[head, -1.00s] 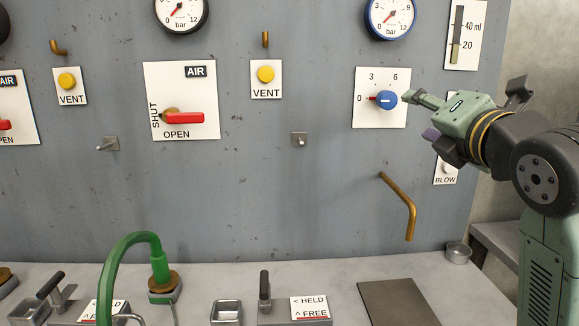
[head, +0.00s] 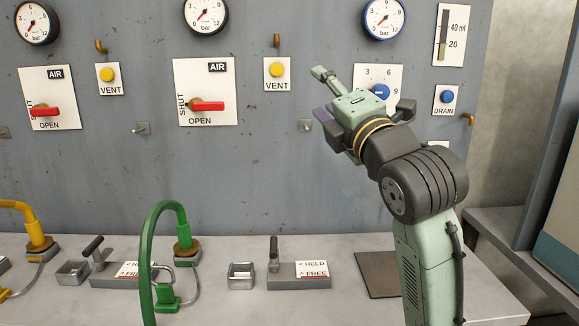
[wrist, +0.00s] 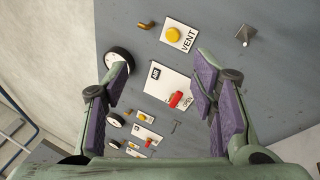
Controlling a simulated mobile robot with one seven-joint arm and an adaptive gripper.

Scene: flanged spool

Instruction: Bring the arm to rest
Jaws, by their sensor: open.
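My gripper (head: 322,92) is in front of the grey panel, at the end of my raised green arm, and partly covers the blue knob (head: 380,91) and its 0-to-9 plate. In the wrist view my gripper (wrist: 163,95) shows its two purple-padded fingers spread wide with nothing between them. Through that gap I see the panel at a slant, with a VENT button (wrist: 173,34) and a red-handled AIR valve (wrist: 176,99). Whether the gripper touches the panel cannot be told, but no contact shows.
The bench (head: 340,304) below carries a green hose (head: 152,235), a yellow hose (head: 22,212), a metal cup (head: 241,276) and a HELD/FREE clamp (head: 300,275). A dark plate (head: 372,272) lies beside my arm. Small hooks (head: 305,125) stick out of the panel.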

